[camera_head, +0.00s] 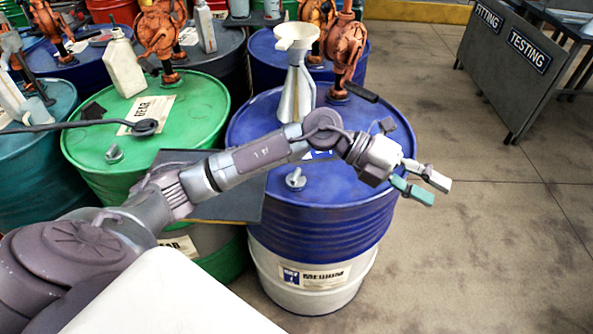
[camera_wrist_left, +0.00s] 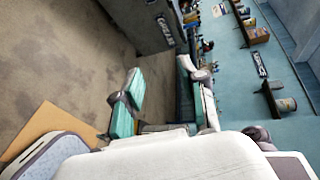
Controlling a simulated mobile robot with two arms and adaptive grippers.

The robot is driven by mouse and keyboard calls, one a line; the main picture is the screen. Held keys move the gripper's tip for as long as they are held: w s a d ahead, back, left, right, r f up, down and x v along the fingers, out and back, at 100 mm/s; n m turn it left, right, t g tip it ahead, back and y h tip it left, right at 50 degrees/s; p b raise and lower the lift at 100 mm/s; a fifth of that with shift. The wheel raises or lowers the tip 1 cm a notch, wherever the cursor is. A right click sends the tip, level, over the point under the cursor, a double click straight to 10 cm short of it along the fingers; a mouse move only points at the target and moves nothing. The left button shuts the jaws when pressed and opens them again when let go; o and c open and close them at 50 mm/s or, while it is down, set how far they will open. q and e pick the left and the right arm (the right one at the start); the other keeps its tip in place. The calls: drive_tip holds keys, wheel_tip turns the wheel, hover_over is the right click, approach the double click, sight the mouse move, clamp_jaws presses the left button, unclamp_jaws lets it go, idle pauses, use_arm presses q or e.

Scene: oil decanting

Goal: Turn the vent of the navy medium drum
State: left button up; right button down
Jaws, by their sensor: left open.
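The navy medium drum (camera_head: 325,235) stands in the middle of the head view, with a white lower band and a label reading "Medium". Its vent, a small silver winged fitting (camera_head: 296,179), sits on the near left of the lid. My left arm crosses above the lid, hiding part of it. My left gripper (camera_head: 428,187) is past the drum's right edge, open and empty, clear of the vent. It also shows in the left wrist view (camera_wrist_left: 160,72), with teal-padded fingers apart and nothing between them. My right gripper is not in view.
An orange hand pump (camera_head: 345,50) and a metal can with a cream funnel (camera_head: 297,85) stand on the drum's lid. A green drum (camera_head: 200,100) stands left. A grey sign board (camera_head: 510,65) is at the back right. The floor right of the drum is clear.

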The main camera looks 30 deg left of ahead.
use_arm(q)
drive_tip(key=w+a+f+g+y, duration=0.1)
drive_tip(key=a+f+y, duration=0.1)
drive_tip(key=a+y, duration=0.3)
drive_tip(key=w+a+f+y, duration=0.1)
drive_tip(key=a+f+y, duration=0.15)
drive_tip(key=a, duration=0.35)
wheel_tip(320, 180, up, 2)
drive_tip(key=n+g+y, duration=0.1)
drive_tip(key=n+y, duration=0.1)
drive_tip(key=y, duration=0.6)
hover_over(296, 172)
drive_tip(key=shift+h, duration=0.25)
wheel_tip(296, 172, down, 13)
drive_tip(key=p, duration=0.2)
drive_tip(key=shift+f+p, duration=0.15)
drive_tip(key=shift+p, duration=0.2)
clamp_jaws()
